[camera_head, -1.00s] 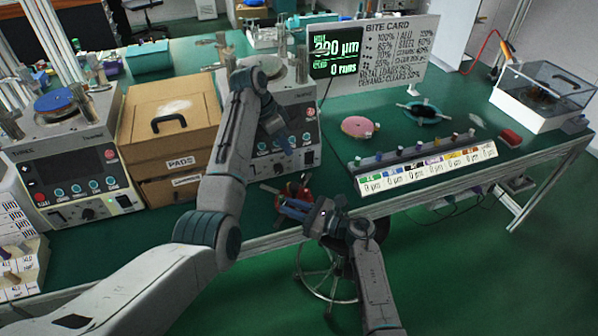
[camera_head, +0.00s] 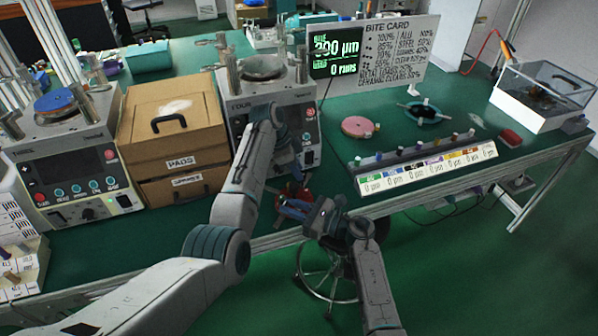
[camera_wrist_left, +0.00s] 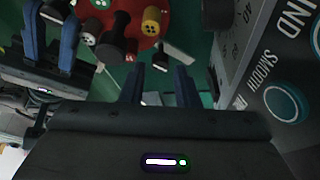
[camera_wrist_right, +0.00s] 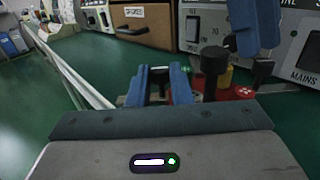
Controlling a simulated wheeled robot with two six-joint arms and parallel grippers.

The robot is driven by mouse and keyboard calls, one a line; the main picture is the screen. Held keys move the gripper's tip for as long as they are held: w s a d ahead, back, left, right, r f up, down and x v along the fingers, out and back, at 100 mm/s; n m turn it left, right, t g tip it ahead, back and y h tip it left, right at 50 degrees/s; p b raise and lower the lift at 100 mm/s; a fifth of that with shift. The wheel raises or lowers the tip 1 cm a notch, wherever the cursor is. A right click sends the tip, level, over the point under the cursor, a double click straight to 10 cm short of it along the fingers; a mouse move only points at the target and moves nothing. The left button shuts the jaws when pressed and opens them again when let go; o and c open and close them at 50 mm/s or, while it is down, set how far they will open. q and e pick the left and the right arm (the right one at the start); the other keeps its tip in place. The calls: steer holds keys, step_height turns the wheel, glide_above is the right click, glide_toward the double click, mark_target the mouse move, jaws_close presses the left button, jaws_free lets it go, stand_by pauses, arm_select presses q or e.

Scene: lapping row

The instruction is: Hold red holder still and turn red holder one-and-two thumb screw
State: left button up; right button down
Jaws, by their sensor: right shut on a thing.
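The red holder (camera_head: 291,193) sits at the bench's front edge, below the grey machine marked FOUR. In the left wrist view the red holder (camera_wrist_left: 133,22) is a red disc with black knobs (camera_wrist_left: 112,42) and a yellow knob (camera_wrist_left: 153,17). I cannot tell which is the one-and-two thumb screw.
The machine marked FOUR (camera_head: 244,105) stands close behind the holder. A brown box (camera_head: 150,135) and a second machine (camera_head: 72,170) are to the left. A rack with coloured labels (camera_head: 400,180), a pink disc (camera_head: 357,126) and a clear-lidded box (camera_head: 530,110) lie right.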

arm_select(q)
steer(key=shift+x, duration=0.9)
steer(key=shift+c, duration=0.2)
jaws_close()
steer(key=shift+n, duration=0.3)
steer(key=shift+s+d+n+t, duration=0.15)
steer(key=shift+n+t, duration=0.45)
steer(key=shift+n, duration=0.6)
steer(key=shift+s+n+t+y, duration=0.1)
steer(key=shift+n+t+y, duration=0.25)
steer(key=shift+n, duration=0.75)
steer(key=shift+s+n+t+y, duration=0.15)
steer(key=shift+n+t, duration=0.3)
steer(key=shift+n, duration=0.65)
steer(key=shift+w, duration=0.1)
